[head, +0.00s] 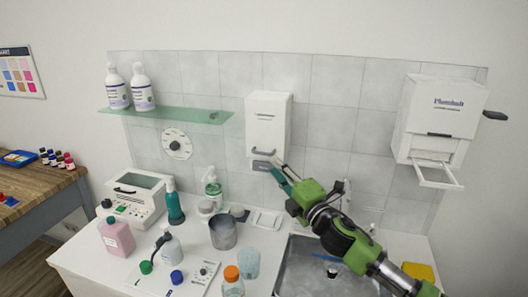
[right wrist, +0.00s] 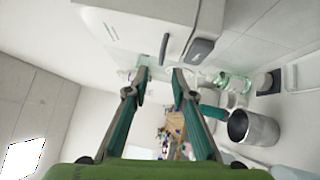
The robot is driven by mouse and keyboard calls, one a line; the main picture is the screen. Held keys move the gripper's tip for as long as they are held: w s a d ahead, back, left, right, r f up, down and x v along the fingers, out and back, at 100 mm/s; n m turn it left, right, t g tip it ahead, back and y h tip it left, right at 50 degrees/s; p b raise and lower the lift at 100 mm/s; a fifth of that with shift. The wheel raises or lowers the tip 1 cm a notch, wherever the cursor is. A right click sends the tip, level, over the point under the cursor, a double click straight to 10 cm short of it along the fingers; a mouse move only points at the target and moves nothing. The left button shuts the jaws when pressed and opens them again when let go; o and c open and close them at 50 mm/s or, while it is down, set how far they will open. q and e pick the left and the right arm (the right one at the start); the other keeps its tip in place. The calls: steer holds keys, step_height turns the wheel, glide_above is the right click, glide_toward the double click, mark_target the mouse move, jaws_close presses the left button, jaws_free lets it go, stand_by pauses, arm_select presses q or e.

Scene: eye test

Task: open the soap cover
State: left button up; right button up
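The white soap dispenser (head: 268,120) hangs on the tiled wall, and its front cover looks closed. A dark handle (head: 264,152) sits low on the cover, with a grey lever (head: 262,166) below it. My right gripper (head: 277,168) is just below and right of the handle, by the lever. In the right wrist view the dispenser body (right wrist: 130,20) fills the top. The right gripper (right wrist: 160,74) is open there, its teal fingers apart and empty. The handle (right wrist: 163,48) shows just beyond the fingertip gap; contact is not visible. My left gripper is not in view.
A white paper dispenser (head: 443,108) with a frame sticking out hangs at the right. A glass shelf (head: 180,114) with two bottles is at the left. Bottles, a metal cup (head: 223,233) and a sink (head: 320,272) crowd the counter below.

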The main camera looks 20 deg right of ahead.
mark_target(263, 154)
steer(key=p+x, duration=0.1)
steer(key=x, duration=0.5)
steer(key=shift+w, duration=0.4)
steer(key=shift+w+a, duration=0.1)
steer(key=shift+w, duration=0.2)
steer(key=shift+w+a, duration=0.1)
steer(key=shift+w, duration=0.1)
jaws_close()
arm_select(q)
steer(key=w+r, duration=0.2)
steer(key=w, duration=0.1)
